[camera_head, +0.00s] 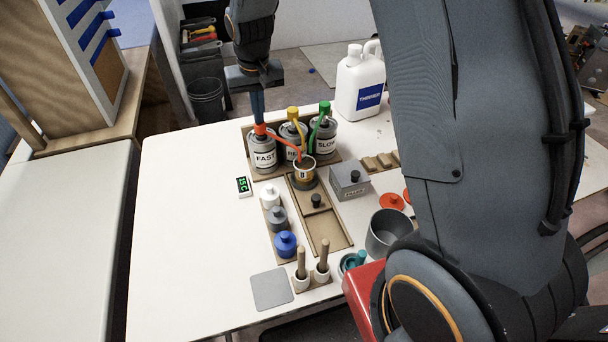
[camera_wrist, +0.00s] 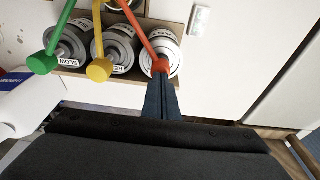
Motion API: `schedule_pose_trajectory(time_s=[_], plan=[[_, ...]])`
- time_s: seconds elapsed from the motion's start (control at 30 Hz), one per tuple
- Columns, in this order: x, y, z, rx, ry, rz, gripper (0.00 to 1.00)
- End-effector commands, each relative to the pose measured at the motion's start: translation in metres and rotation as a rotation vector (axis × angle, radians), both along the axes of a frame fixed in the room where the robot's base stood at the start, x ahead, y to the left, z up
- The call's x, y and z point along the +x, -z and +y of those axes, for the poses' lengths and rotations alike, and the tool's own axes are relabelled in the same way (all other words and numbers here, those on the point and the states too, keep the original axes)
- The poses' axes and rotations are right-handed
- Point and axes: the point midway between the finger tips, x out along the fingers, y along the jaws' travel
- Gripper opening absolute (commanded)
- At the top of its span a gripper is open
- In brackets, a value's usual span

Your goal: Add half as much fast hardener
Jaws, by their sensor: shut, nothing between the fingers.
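The can labelled FAST (camera_head: 263,155) stands at the left of a row of three grey cans and has an orange-red pump head (camera_head: 261,130) with a long spout. The spout reaches to a small cup (camera_head: 304,168) in front of the cans; its contents cannot be made out. My gripper (camera_head: 258,120) is shut and points down at the FAST pump head, its tips at or just above it. The wrist view also shows the fingers (camera_wrist: 160,97) together at the orange-red head (camera_wrist: 160,67). The middle can (camera_head: 293,136) has a yellow pump, the SLOW can (camera_head: 324,136) a green one.
A white jug labelled THINNER (camera_head: 359,85) stands behind right. A small green display (camera_head: 243,186) reads about 15 C. White, grey and blue lidded pots (camera_head: 285,244), brushes and a grey container (camera_head: 387,232) stand nearer. The table's left side (camera_head: 190,220) is clear.

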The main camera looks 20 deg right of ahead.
Motion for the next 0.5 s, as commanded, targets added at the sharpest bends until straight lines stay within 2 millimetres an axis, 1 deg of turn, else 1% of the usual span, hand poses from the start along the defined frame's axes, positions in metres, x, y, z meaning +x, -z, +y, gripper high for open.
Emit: schedule_pose_trajectory(time_s=[0.27, 0.5], plan=[[-0.001, 0.000, 0.000, -0.001, 0.000, 0.004, 0.00], [-0.002, -0.012, 0.000, -0.001, 0.000, 0.004, 0.00]])
